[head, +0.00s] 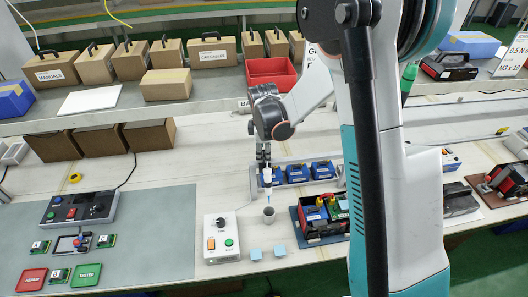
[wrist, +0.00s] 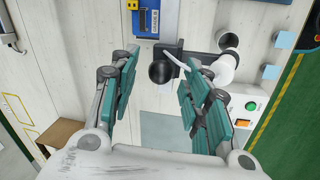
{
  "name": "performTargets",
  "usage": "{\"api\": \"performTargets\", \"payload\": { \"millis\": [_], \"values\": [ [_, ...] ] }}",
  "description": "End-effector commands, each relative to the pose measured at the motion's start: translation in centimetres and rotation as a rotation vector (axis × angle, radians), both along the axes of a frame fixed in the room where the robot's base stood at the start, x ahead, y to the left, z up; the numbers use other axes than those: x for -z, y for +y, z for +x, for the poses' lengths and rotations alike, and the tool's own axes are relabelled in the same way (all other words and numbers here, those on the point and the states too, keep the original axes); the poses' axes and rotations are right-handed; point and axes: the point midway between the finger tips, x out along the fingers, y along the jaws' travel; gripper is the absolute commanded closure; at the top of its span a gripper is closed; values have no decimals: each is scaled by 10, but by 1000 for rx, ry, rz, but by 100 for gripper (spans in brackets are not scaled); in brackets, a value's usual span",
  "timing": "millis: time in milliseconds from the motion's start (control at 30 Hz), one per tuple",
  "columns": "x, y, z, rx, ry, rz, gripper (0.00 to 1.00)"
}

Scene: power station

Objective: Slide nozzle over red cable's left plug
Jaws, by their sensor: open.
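My gripper (wrist: 160,62) is open in the wrist view, its teal fingers spread on either side of a black ball (wrist: 160,73). Contact with the ball is not visible. A black bar runs from beside the ball to a white rounded body (wrist: 222,68), which appears to be the nozzle tool. In the head view, a white and blue tool (head: 267,177) hangs below my gripper (head: 264,158), its narrow tip pointing down above a grey cup (head: 268,216). The cup also shows in the wrist view (wrist: 229,39). I cannot make out the red cable or its left plug.
A switch box (head: 221,238) stands left of the cup. Two light-blue blocks (head: 255,254) lie in front. Blue modules (head: 297,173) stand behind, and a loaded tray (head: 322,222) lies right. A shelf (head: 208,102) with boxes spans the back.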

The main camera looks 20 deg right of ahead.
Motion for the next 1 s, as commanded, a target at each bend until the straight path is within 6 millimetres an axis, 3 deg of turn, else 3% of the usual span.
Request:
{"api": "performTargets", "payload": {
  "millis": [400, 600, 867, 1000],
  "values": [
    [8, -1, 1, 0, 0, 0, 57],
    [8, -1, 1, 0, 0, 0, 100],
    [9, -5, 1, 1, 0, 0, 100],
    [9, -23, -2, 4, 0, 0, 100]
  ]
}}
